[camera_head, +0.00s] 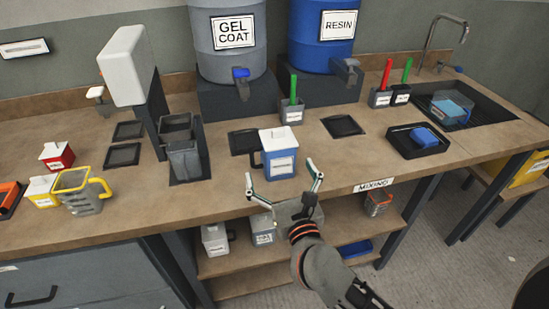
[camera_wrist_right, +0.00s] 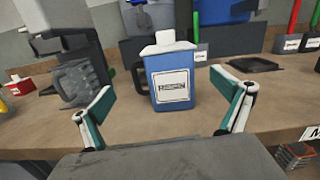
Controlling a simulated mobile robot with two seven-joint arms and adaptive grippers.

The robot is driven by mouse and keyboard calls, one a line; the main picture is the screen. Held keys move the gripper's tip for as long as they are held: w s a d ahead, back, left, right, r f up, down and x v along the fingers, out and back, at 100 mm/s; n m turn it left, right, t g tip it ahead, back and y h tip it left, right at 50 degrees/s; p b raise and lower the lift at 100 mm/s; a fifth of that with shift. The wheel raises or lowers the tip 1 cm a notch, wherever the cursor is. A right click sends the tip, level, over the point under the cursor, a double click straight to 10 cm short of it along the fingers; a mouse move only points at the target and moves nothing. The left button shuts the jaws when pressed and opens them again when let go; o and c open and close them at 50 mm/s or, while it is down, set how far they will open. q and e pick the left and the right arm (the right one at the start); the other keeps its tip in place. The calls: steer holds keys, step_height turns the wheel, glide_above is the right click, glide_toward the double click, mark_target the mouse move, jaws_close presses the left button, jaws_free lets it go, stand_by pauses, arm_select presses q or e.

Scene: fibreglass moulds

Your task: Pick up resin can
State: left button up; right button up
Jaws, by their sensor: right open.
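My right gripper (camera_head: 284,184) is open and empty, just in front of the can at the bench's front edge. In the right wrist view its two fingers (camera_wrist_right: 163,117) are spread wide, with the can beyond and between them, apart from both. My left gripper is not in view.
Behind the can stand a blue resin drum (camera_head: 320,40) and a grey gel coat drum (camera_head: 228,45). A grey holder (camera_head: 184,160) stands left of it. A yellow-rimmed jug (camera_head: 80,190) is farther left. A black tray with a blue sponge (camera_head: 402,150) is at right.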

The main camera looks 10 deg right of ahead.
steer(key=shift+w+f+m, duration=0.15)
steer(key=shift+f+m, duration=0.15)
steer(key=shift+f, duration=0.2)
steer(key=shift+w, duration=0.3)
steer(key=shift+w+a+r+p, duration=0.15)
steer(key=shift+w+p, duration=0.1)
steer(key=shift+w, duration=1.55)
steer(key=shift+w+a+p, duration=0.1)
steer(key=shift+w+p, duration=0.15)
steer(key=shift+w, duration=1.5)
steer(key=c, duration=1.6)
steer(key=shift+o, duration=0.2)
steer(key=shift+r, duration=0.1)
